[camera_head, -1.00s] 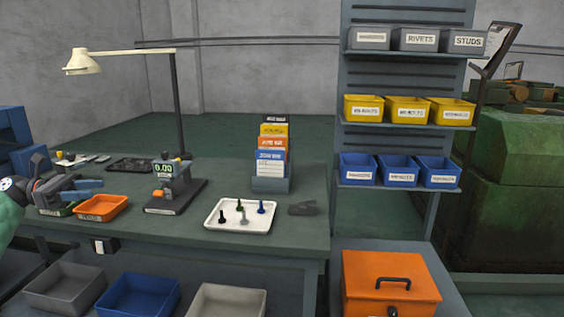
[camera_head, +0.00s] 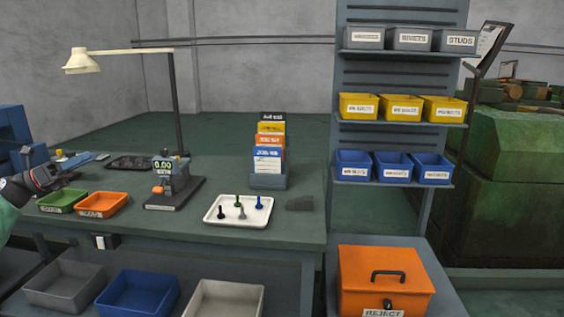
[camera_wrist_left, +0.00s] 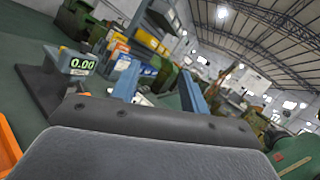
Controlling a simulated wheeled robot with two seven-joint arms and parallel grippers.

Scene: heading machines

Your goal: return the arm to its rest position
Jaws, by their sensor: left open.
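My left gripper (camera_head: 84,171) is at the left edge of the head view, above the back left of the workbench (camera_head: 130,225). It is open and empty. In the left wrist view its two blue fingers (camera_wrist_left: 160,90) stand apart with nothing between them. Most of my left arm is outside the head view. My right gripper is not in view.
A green bin (camera_head: 62,200) and an orange bin (camera_head: 101,204) sit near the gripper. A gauge with a display (camera_head: 169,180), a white tray of bolts (camera_head: 238,211) and a card rack (camera_head: 268,181) stand farther right. A lamp (camera_head: 84,62) overhangs the bench.

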